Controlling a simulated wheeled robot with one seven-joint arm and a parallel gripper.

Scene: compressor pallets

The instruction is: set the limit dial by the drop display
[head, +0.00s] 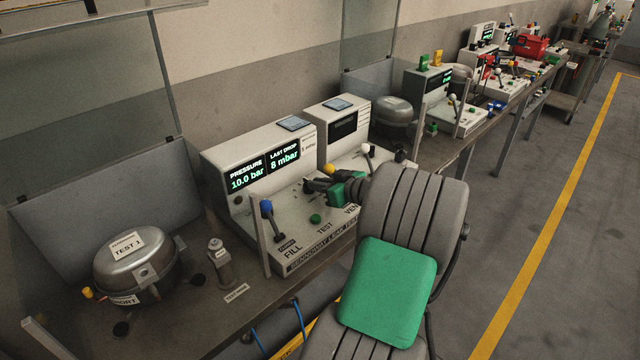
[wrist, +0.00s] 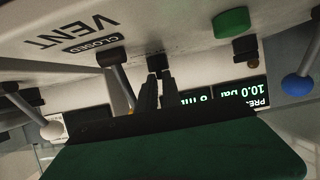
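The leak-test console (head: 300,250) stands on the bench. Its display (head: 264,170) reads PRESSURE 10.0 bar and LAST DROP 8 mbar; in the wrist view the display (wrist: 240,92) is upside down and partly covered. My gripper (head: 308,186) reaches over the console top from the right. In the wrist view its two dark fingers (wrist: 159,78) point at a small black block (wrist: 157,62), which may be the limit dial. A narrow gap shows between the fingers. I cannot tell if they grip the block. No dial scale or limit value is readable.
A blue-ball lever (head: 266,207) by FILL, a green button (head: 315,218), a yellow-ball lever (head: 328,168) and a white-ball lever (head: 367,149) stand close around my gripper. VENT reads CLOSED. A compressor (head: 135,265) tagged TEST 1 sits at left. Other stations line the bench behind.

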